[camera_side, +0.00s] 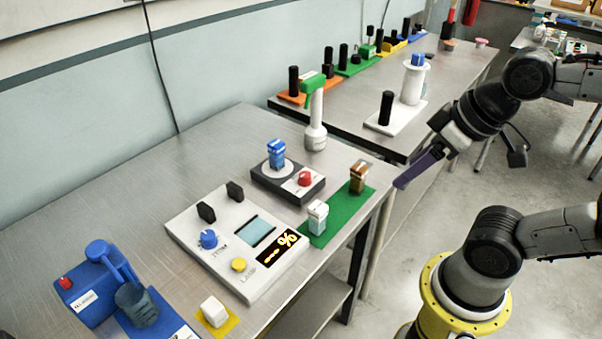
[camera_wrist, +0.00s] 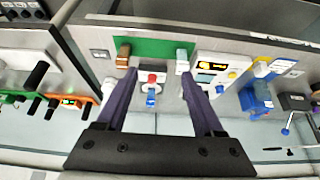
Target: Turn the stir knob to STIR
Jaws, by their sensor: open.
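The stir knob, a red knob (camera_side: 305,178), sits on a white label on the front of a dark stirrer box (camera_side: 264,180). The label's small text is unreadable, so I cannot tell the knob's setting. A blue-topped vial (camera_side: 276,154) stands on the box's round white plate. In the wrist view the red knob (camera_wrist: 152,78) and the blue vial (camera_wrist: 152,99) show between my fingers. My gripper (camera_side: 403,183) is open and empty, beyond the table's right edge in the side view, well apart from the knob. Both fingers of my gripper (camera_wrist: 158,72) show in the wrist view.
A green mat (camera_side: 338,217) with a brown vial (camera_side: 358,177) and a white vial (camera_side: 317,217) lies between the box and the table edge. A white panel (camera_side: 190,239), a blue device (camera_side: 90,293) and a green-topped handheld tool (camera_side: 315,120) stand nearby. A second table is behind.

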